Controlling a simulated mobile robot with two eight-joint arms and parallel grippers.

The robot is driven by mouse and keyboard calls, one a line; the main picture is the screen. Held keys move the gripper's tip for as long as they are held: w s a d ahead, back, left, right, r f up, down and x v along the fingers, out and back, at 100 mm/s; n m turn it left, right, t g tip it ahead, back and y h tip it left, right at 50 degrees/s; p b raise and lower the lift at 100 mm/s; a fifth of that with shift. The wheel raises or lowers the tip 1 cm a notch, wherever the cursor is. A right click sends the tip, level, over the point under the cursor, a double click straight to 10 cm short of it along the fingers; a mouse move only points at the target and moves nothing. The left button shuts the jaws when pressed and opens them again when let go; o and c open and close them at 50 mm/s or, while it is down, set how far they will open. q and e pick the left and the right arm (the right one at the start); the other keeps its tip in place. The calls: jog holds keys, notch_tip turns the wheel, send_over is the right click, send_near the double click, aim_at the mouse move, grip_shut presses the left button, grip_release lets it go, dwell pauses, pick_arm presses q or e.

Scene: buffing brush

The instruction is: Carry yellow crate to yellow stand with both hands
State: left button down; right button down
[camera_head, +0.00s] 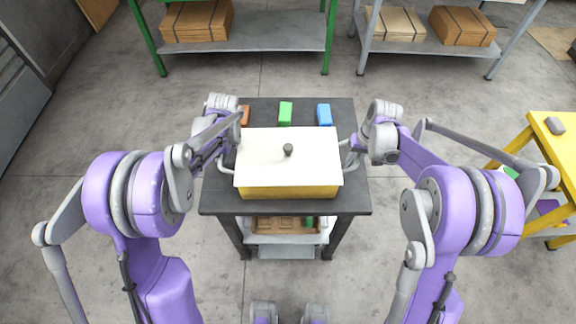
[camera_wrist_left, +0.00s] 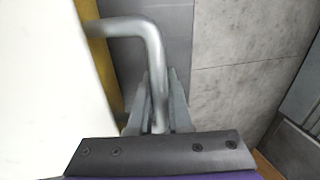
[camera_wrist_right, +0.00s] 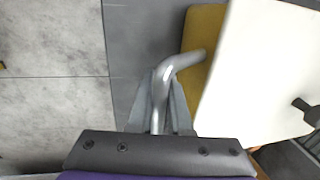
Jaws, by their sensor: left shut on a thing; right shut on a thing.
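The yellow crate (camera_head: 290,192) has a white lid with a dark knob and a grey bar handle on each side. It is at the dark table (camera_head: 222,205), in front of the coloured blocks; whether it touches the top I cannot tell. My left gripper (camera_wrist_left: 158,105) is shut on the crate's left handle (camera_wrist_left: 130,27). My right gripper (camera_wrist_right: 160,105) is shut on the right handle (camera_wrist_right: 182,62). In the head view both fingertips are largely hidden by my wrists. The yellow stand (camera_head: 553,150) is at the far right, partly cut off, with a grey object on top.
Orange (camera_head: 244,115), green (camera_head: 285,112) and blue (camera_head: 324,114) blocks lie behind the crate. A lower shelf holds a brown tray (camera_head: 270,224). A green-framed rack (camera_head: 280,38) and a grey rack (camera_head: 440,50) with boxes stand behind. Bare floor separates table and stand.

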jog(key=shift+r, duration=0.1)
